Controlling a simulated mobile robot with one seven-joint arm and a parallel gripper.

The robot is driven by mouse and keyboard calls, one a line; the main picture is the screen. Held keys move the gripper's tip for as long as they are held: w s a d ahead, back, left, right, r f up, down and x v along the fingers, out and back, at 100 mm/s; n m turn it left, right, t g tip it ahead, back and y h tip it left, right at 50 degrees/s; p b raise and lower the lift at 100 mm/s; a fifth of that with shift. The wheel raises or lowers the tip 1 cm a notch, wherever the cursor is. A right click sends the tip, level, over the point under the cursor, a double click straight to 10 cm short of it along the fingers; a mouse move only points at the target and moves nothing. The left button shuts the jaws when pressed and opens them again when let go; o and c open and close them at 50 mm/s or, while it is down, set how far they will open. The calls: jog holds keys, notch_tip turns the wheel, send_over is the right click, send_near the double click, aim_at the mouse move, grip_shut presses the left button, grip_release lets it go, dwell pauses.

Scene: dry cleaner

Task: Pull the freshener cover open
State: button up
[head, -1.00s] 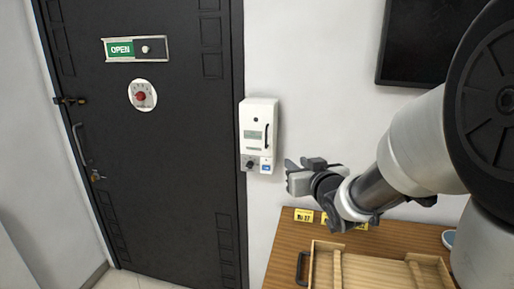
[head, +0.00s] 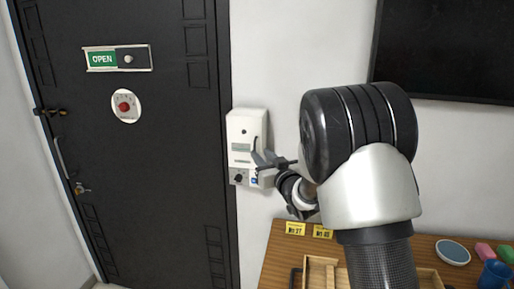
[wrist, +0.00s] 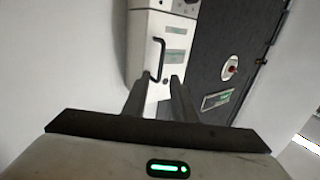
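The freshener is a white wall box (head: 241,128) beside the dark door, with a small display and a knob below. Its cover (wrist: 142,42) looks shut. A dark bar handle (wrist: 159,58) stands on the cover; in the head view my gripper partly hides it. My gripper (head: 262,160) is in front of the box's lower right part. In the wrist view the fingers of my gripper (wrist: 160,76) are apart, with the handle's end appearing between their tips. I cannot tell whether they touch it.
A dark door (head: 130,180) with an OPEN sign (head: 117,58) and red dial (head: 124,106) is on the left. Below right is a wooden table (head: 283,247) with a tray (head: 320,272), yellow tags (head: 295,229), a blue dish (head: 453,252) and a blue cup (head: 494,276). A black screen (head: 445,50) hangs above.

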aim_at(255, 148)
jog(key=x, duration=0.5)
jog(key=shift+p, duration=0.4)
grip_shut()
dwell(1.0)
